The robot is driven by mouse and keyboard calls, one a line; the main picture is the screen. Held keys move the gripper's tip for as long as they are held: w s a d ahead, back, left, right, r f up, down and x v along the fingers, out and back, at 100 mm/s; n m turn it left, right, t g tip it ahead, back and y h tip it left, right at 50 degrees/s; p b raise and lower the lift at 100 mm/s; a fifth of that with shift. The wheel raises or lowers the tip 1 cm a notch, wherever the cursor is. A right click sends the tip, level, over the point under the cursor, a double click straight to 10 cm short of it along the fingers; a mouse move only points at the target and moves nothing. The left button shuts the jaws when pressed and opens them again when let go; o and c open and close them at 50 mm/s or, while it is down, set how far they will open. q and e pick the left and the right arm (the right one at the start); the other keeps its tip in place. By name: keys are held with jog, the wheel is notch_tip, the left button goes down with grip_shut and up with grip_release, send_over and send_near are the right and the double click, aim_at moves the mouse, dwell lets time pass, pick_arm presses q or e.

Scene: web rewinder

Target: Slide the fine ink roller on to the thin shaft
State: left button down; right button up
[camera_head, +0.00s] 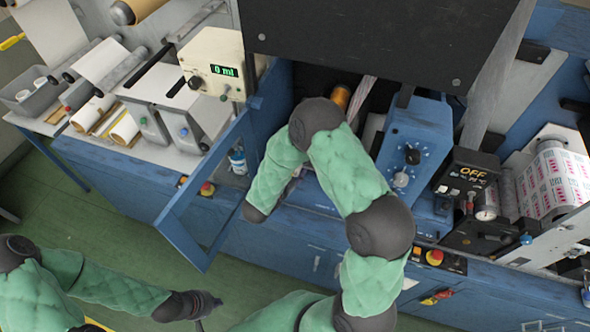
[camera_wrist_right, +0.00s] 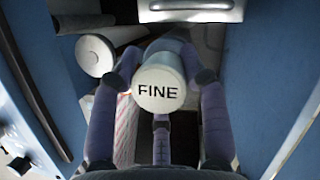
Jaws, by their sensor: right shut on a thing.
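The fine ink roller (camera_wrist_right: 162,92) shows its pale round end, marked FINE, in the right wrist view. My right gripper (camera_wrist_right: 160,72) is shut on it, with purple-grey fingers on both sides and one below. The roller's far end is hidden behind its face. In the head view my right arm reaches into the blue machine bay, and its gripper is hidden there. I cannot pick out the thin shaft for certain in either view. My left gripper (camera_head: 203,302) hangs low over the green floor, apart from the machine; its fingers are too small to read.
Blue walls close in on both sides of the right gripper. In the head view, an open blue door (camera_head: 205,200) and a blue control box (camera_head: 415,145) flank the bay.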

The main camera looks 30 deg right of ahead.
jog(key=shift+w+d+b, duration=0.15)
jog(key=shift+w+d, duration=1.15)
jog(key=shift+d, duration=0.25)
jog(key=shift+w+d+b, duration=0.15)
jog(key=shift+w+d, duration=1.1)
jog(key=shift+d, duration=0.25)
jog(key=o, duration=1.3)
jog(key=shift+d, duration=0.1)
jog(key=v, duration=1.2)
jog(key=shift+w+f, duration=0.1)
